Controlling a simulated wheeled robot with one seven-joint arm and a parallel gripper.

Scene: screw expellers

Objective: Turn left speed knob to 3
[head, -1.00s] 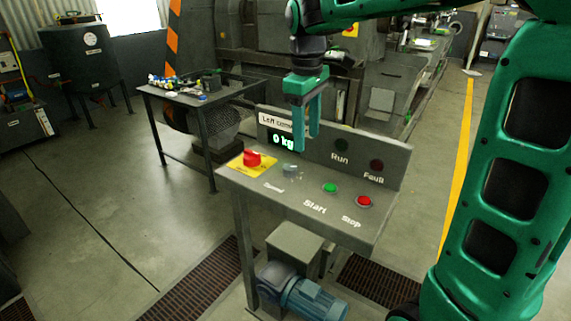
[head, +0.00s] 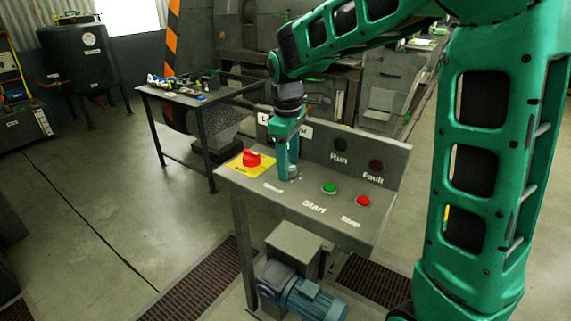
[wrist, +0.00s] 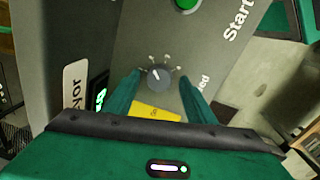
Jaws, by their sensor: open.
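The speed knob (wrist: 159,75) is a small dark grey dial with a light pointer mark and a ring of scale marks. It sits on the sloped top of the control panel (head: 325,212). My gripper (head: 288,176) is over the knob and hides it in the head view. In the wrist view my gripper (wrist: 163,88) is open, with one green finger on each side of the knob and a gap to it on both sides. The scale numbers are too small to read.
A red switch on a yellow plate (head: 251,159) is left of my gripper. The green Start button (head: 329,188) and red Stop button (head: 363,201) are to its right. The Run lamp (head: 341,145) and Fault lamp (head: 376,165) are on the upright back panel.

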